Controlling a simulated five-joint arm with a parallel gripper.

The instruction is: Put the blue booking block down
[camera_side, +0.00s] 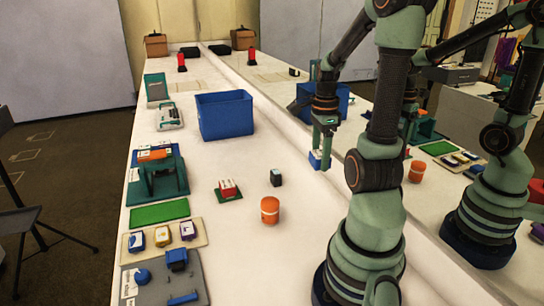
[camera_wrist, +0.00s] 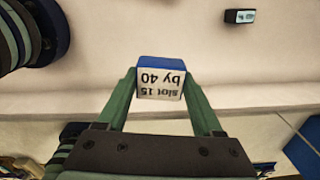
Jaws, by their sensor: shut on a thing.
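The blue booking block (camera_side: 316,161) has a white label on one face. It is held between the fingertips of my gripper (camera_side: 323,148), close to the mirror side of the table in the side view. In the wrist view the block (camera_wrist: 160,64) sits between the two green fingers of my gripper (camera_wrist: 160,88). Its label reads "slot 15 by 40", upside down. I cannot tell exactly how far the block is above the white table (camera_side: 240,165).
A mirror (camera_side: 350,125) runs along the table's right side and doubles things. A blue bin (camera_side: 224,115) stands behind. A dark block (camera_side: 276,178), an orange cylinder (camera_side: 270,210) and a red-and-white block on a green mat (camera_side: 232,198) stand nearer. Bare table lies between them.

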